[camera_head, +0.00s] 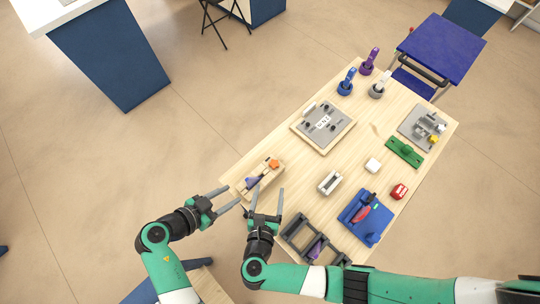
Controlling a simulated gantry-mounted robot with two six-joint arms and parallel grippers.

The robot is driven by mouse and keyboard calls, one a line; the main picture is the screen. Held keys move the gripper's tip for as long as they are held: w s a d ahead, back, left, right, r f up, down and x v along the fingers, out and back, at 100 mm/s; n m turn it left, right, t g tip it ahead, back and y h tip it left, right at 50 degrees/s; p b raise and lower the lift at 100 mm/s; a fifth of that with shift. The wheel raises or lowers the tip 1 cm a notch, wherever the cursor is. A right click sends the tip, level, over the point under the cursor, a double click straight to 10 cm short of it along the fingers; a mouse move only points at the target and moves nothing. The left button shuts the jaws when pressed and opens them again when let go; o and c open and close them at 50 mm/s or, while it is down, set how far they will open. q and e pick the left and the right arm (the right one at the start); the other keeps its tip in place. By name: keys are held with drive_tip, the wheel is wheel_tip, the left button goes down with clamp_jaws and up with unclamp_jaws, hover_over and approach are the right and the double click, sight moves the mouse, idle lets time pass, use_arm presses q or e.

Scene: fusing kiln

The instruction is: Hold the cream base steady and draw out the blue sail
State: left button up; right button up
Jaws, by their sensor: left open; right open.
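A long cream base (264,187) lies near the left end of the wooden table. A small blue-violet sail-like piece (252,182) stands on its left part, and an orange piece (274,163) is at its far end. How deep the blue piece sits in the base is too small to tell. My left gripper (233,196) is open and empty, left of the base near the table edge. My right gripper (267,197) is open and empty, just in front of the base. Neither gripper clearly touches the base or the blue piece.
A dark grey rack (298,226) stands right of my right gripper. A cream slotted block (330,182), a blue tray (352,215) and a grey board (326,146) are farther right. Bare table lies between the base and the cream block.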

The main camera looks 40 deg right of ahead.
sight(274, 165)
drive_tip(key=x, duration=1.1)
drive_tip(key=shift+r, duration=0.1)
drive_tip(key=shift+c, duration=1.1)
clamp_jaws()
